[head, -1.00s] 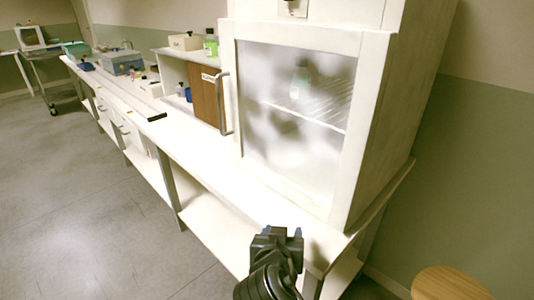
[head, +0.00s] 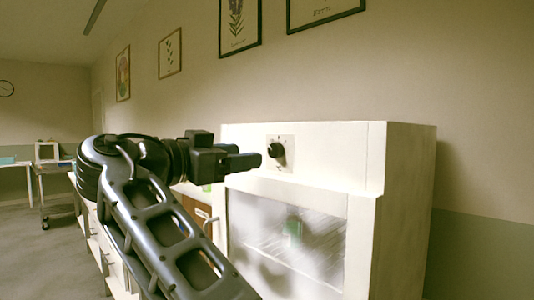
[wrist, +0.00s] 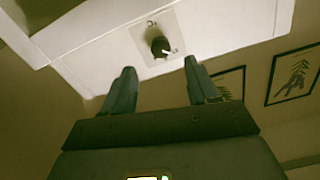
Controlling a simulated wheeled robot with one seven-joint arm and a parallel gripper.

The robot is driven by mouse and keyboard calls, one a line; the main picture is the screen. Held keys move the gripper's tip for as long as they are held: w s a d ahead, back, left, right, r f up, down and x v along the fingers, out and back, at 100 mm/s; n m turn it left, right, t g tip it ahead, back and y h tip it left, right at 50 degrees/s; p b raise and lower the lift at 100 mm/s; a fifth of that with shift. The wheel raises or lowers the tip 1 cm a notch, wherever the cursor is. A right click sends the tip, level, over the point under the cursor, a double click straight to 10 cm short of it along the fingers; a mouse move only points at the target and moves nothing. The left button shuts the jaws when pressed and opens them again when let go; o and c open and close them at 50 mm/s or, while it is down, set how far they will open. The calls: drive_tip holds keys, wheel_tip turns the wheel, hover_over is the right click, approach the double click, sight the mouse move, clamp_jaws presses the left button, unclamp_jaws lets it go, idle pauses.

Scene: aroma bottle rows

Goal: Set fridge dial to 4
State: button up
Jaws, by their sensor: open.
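The fridge (head: 405,190) is a white cabinet with a frosted glass door (head: 285,235). Its dial (head: 276,150) is a black knob on a pale plate on the upper front panel. In the wrist view the dial (wrist: 160,46) sits ahead of and between my fingertips, with a light pointer mark on its lower right. The marks on its plate are too small to read. My gripper (head: 258,161) is open and empty, just left of the dial in the head view. It also shows in the wrist view (wrist: 160,66), with its two fingers apart and clear of the knob.
Framed pictures (head: 240,22) hang on the wall behind. A trolley (head: 52,185) stands far left. Above the fridge is open room.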

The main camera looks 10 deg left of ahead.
sight(272, 152)
drive_tip(key=p+x, duration=0.2)
drive_tip(key=x, duration=0.5)
drive_tip(key=shift+w+d+r, duration=0.1)
drive_tip(key=shift+w+d, duration=0.1)
drive_tip(key=shift+w, duration=0.1)
drive_tip(key=shift+c, duration=0.2)
drive_tip(key=c, duration=1)
